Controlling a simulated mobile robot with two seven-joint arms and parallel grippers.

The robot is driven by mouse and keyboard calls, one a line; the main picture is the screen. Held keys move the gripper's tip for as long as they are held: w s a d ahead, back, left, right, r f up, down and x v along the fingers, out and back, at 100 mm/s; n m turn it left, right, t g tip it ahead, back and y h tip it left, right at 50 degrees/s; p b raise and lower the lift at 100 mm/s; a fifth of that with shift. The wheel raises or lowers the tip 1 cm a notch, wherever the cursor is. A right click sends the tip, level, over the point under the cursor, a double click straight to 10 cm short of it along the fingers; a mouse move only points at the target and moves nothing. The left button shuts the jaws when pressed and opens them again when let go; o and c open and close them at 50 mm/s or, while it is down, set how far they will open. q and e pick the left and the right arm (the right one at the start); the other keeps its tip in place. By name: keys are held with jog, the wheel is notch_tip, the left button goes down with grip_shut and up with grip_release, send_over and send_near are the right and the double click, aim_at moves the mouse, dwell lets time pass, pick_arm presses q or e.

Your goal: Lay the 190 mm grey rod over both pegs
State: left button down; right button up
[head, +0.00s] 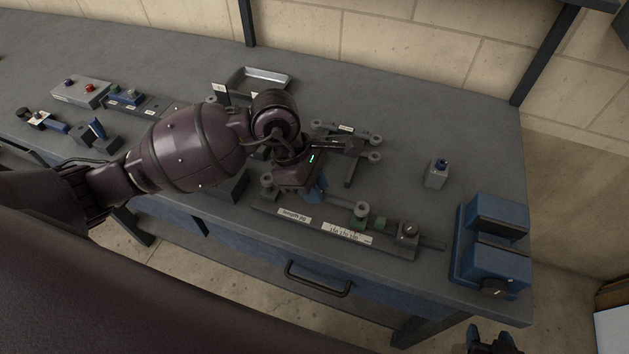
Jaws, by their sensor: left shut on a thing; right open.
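My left gripper (317,190) reaches in from the left and is down over the back edge of the labelled length jig (331,234). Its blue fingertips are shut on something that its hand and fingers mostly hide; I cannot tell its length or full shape. The 190 mm grey rod cannot be clearly picked out. Behind the hand stands a dark frame (346,128) with a small label and round grey ends; I cannot tell which parts are the two pegs. My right gripper (490,340) is open and empty at the bottom edge, off the bench front.
The jig carries green pieces (361,211) and a grey end block (408,231). A tray (260,79) lies behind; a button box (80,91) is far left. The back right is clear.

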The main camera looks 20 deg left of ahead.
pick_arm(q)
jog(key=shift+r, duration=0.1)
pick_arm(e)
jog(key=shift+w+a+r, duration=0.1)
jog(key=shift+w, duration=0.1)
jog(key=shift+s+f, duration=0.65)
jog(key=shift+f, duration=0.05)
jog(key=shift+w+r, duration=0.1)
pick_arm(q)
jog(key=shift+b, duration=0.3)
pick_arm(e)
jog(key=shift+w+r, duration=0.2)
jog(key=shift+w, duration=0.2)
pick_arm(q)
jog(key=shift+f, duration=0.25)
jog(key=shift+f, duration=0.2)
pick_arm(e)
jog(key=shift+f, duration=0.3)
